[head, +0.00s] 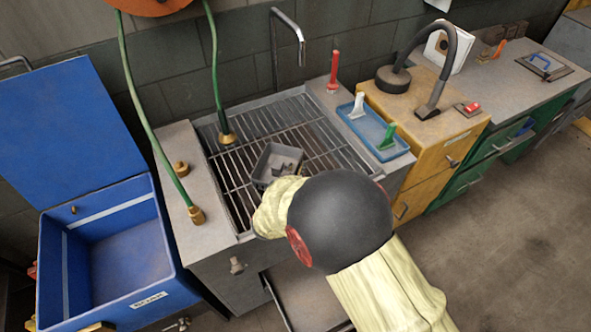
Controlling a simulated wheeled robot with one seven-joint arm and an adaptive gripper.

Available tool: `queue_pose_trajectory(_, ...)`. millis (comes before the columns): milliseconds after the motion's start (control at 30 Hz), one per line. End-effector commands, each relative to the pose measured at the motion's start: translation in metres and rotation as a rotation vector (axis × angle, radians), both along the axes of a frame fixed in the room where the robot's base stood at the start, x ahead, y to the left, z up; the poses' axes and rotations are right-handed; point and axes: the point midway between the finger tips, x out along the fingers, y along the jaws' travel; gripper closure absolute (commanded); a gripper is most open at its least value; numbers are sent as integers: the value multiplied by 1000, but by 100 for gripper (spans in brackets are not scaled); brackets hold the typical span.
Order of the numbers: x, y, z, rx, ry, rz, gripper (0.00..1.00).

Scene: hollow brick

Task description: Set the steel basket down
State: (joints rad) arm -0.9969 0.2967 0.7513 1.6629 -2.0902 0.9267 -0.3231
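A small grey steel basket (266,157), open at the top, is over the slatted metal grate (245,112) of the sink-like station. Some dark grey shapes show inside it; I cannot tell whether they are parts or my fingers. My arm, in a cream sleeve with a black round joint, reaches in from the lower right and ends right at the basket's near side. It hides that side and my fingers, so their grip on the basket cannot be seen. I cannot tell whether the basket touches the grate or hangs just above it.
A blue bin (110,250) with its lid up stands at left. A green hose (146,110) with brass ends and a tap (288,30) are near the grate. Right of it are a blue tray (374,130) with brushes, a red tool (333,75) and a yellow cabinet (440,150).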

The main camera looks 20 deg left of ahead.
Motion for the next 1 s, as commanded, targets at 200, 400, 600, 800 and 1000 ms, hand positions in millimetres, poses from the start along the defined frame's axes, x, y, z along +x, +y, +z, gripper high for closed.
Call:
queue_pose_trajectory(200,-41,-4,19,0,0,5,77)
queue_pose_trajectory(400,-77,-11,33,0,0,4,77)
queue_pose_trajectory(600,-98,-14,41,-1,0,4,77)
queue_pose_trajectory(800,-103,-15,43,0,0,1,77)
queue_pose_trajectory(1000,-100,-19,45,7,1,-13,77)
